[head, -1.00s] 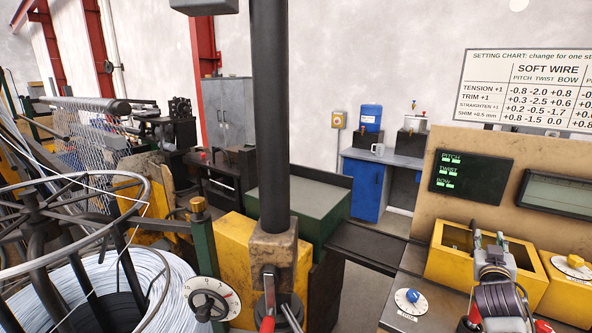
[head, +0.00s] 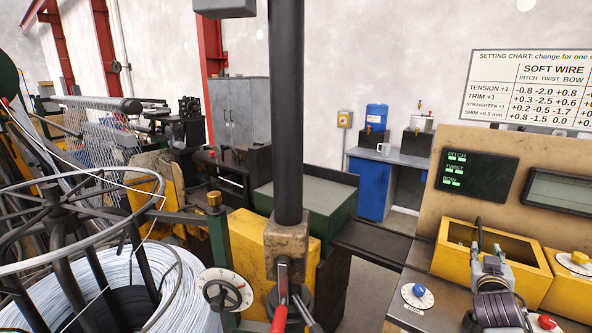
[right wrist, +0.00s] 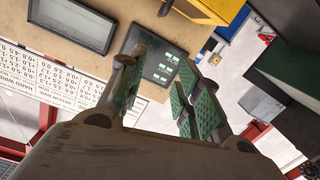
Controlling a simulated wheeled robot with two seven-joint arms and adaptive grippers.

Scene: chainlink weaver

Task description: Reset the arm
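My right gripper (head: 487,254) is in front of the open yellow box at the right of the head view, with my dark wrist below it. In the right wrist view its green-padded fingers (right wrist: 157,85) stand wide apart with nothing between them. The dark panel with green PITCH, TWIST and BOW lights shows behind the fingers there. My left gripper is in neither view.
The open yellow box (head: 484,241) and a blue-knobbed dial (head: 418,296) are close to my right arm. A dark upright column (head: 287,120) stands mid-view. A wire coil (head: 185,290) under a round frame fills the lower left. A red-handled lever (head: 279,319) is at the bottom.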

